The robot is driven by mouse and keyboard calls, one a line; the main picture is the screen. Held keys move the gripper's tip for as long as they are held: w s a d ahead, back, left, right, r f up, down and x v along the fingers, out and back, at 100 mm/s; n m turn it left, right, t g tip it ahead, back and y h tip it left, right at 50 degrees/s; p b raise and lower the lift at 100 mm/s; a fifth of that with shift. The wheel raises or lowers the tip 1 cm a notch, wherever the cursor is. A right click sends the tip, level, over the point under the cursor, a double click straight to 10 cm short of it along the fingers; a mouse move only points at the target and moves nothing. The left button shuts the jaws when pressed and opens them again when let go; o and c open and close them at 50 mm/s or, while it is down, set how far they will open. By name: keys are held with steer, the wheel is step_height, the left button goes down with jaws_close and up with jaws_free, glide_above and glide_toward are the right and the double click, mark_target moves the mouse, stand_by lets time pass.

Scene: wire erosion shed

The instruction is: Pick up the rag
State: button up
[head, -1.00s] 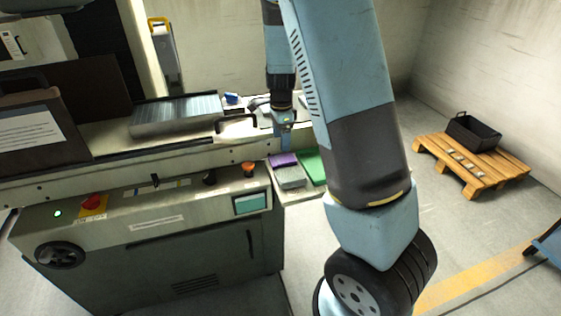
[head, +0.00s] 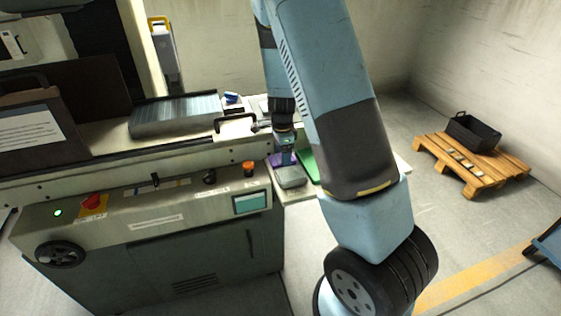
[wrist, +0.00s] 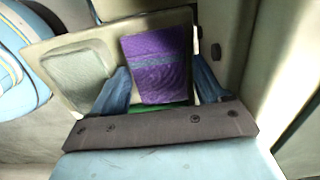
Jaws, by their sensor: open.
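The rag appears to be a purple folded cloth (wrist: 158,62) with a blue-grey stripe, lying on a pale shelf (wrist: 60,25). In the head view, part of the purple cloth (head: 274,160) shows behind my gripper (head: 285,155). In the wrist view my gripper (wrist: 160,66) is open, with one finger at each side of the cloth. Whether the fingers touch it or are down at its level, I cannot tell. The cloth's near end is close to the gripper's dark palm edge.
A grey-green pad (wrist: 80,68) lies left of the cloth; it also shows in the head view (head: 291,177). A green item (head: 309,166) lies right of it there. The machine (head: 150,225) stands left of the shelf. A pallet (head: 480,168) with a black crate (head: 473,132) stands right.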

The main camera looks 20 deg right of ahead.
steer(key=c, duration=0.8)
steer(key=shift+r, duration=0.15)
steer(key=shift+r, duration=0.3)
step_height(320, 180, up, 3)
steer(key=shift+f, duration=0.2)
steer(key=shift+s+a+r, duration=0.1)
steer(key=shift+s+r, duration=1.5)
steer(key=shift+s, duration=0.75)
steer(key=shift+s+r, duration=1.55)
steer(key=shift+s, duration=0.75)
steer(key=shift+s+a+r, duration=0.1)
steer(key=shift+s+r, duration=1.5)
steer(key=shift+s, duration=0.75)
